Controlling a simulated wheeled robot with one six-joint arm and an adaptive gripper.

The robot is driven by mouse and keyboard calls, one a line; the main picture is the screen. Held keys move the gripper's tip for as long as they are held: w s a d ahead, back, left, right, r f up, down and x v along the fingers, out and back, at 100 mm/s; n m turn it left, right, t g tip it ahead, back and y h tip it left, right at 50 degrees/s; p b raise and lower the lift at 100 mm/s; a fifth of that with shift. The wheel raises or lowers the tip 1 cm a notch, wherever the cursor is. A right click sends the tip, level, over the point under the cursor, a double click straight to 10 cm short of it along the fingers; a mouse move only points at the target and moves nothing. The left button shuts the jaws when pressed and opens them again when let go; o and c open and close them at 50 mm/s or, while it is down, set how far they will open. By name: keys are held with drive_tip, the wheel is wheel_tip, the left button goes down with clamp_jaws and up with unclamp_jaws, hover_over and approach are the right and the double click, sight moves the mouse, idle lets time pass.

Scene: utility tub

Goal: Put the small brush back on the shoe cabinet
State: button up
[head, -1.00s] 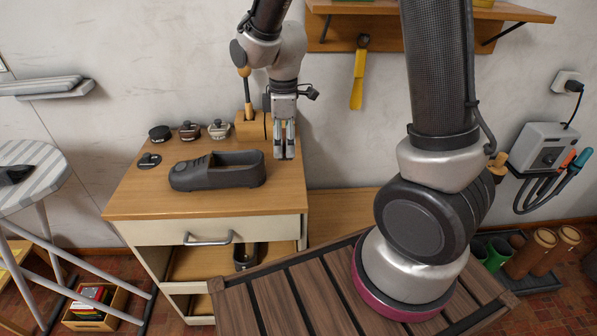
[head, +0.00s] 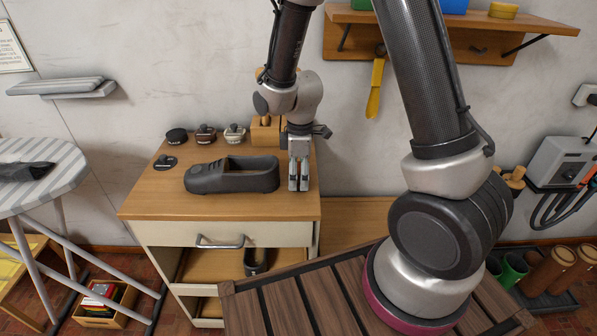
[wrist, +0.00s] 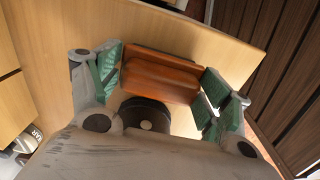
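The small brush, a reddish-brown wooden block (wrist: 160,75), sits between my gripper's green-padded fingers in the wrist view, with both pads against its sides. A dark round part shows just below it; I cannot tell whether it belongs to the brush. My gripper (head: 299,184) points down at the right part of the shoe cabinet (head: 150,205), right of the dark shoe (head: 232,175). Its fingertips are at or just above the top; the exact gap is unclear. The brush cannot be made out in the head view.
Several tins (head: 205,134) and a dark lid stand at the back left of the cabinet top. A wooden block (head: 264,132) stands behind my gripper. A slatted bench (head: 300,300) is in front, an ironing board (head: 60,180) left. The cabinet's front right top is clear.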

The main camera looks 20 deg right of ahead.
sight(300, 168)
drive_tip(key=shift+o, duration=1.3)
wheel_tip(300, 168, up, 13)
drive_tip(key=s+d+r+m+t, duration=0.4)
drive_tip(key=s+d+r+m, duration=1)
drive_tip(key=s, duration=0.5)
drive_tip(key=shift+d+r, duration=0.5)
drive_tip(key=shift+d, duration=0.1)
